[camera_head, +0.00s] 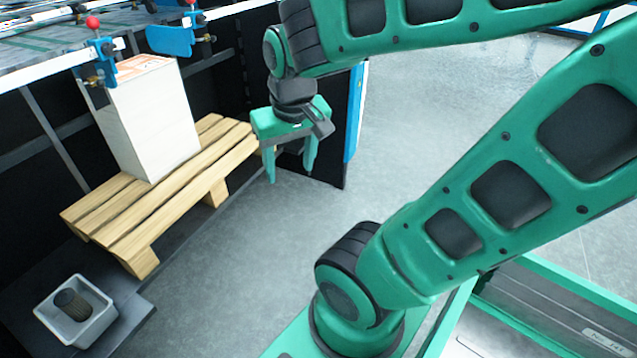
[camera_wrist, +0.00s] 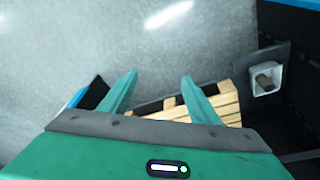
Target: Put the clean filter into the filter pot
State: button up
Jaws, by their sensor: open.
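A dark, mesh-like cylindrical filter (camera_head: 71,303) lies tilted in a white square tray (camera_head: 47,323) at the lower left of the head view. The filter (camera_wrist: 263,81) and tray (camera_wrist: 266,94) also show small at the right of the wrist view. I cannot tell whether this filter is clean. I cannot make out a filter pot in either view. My gripper (camera_head: 291,176) is open and empty, fingers pointing down, just right of the wooden pallet and well away from the tray. In the wrist view my gripper's fingers (camera_wrist: 159,78) are spread apart.
A wooden pallet (camera_head: 176,185) bears a tall white stack (camera_head: 150,125). The tray stands on a dark plate (camera_head: 122,318) in front of the pallet. A blue-edged dark panel (camera_head: 353,115) stands behind my gripper. Grey floor (camera_head: 240,240) is clear.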

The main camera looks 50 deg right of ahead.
jog(key=s+d+f+m+g+y, duration=0.1)
jog(key=s+d+m+g, duration=0.1)
jog(key=s, duration=0.7)
jog(key=shift+f+y, duration=0.3)
jog(key=shift+f, duration=0.1)
jog(key=shift+w+f+g, duration=0.25)
jog(key=shift+w+g, duration=0.05)
jog(key=shift+w, duration=0.3)
dwell(0.3)
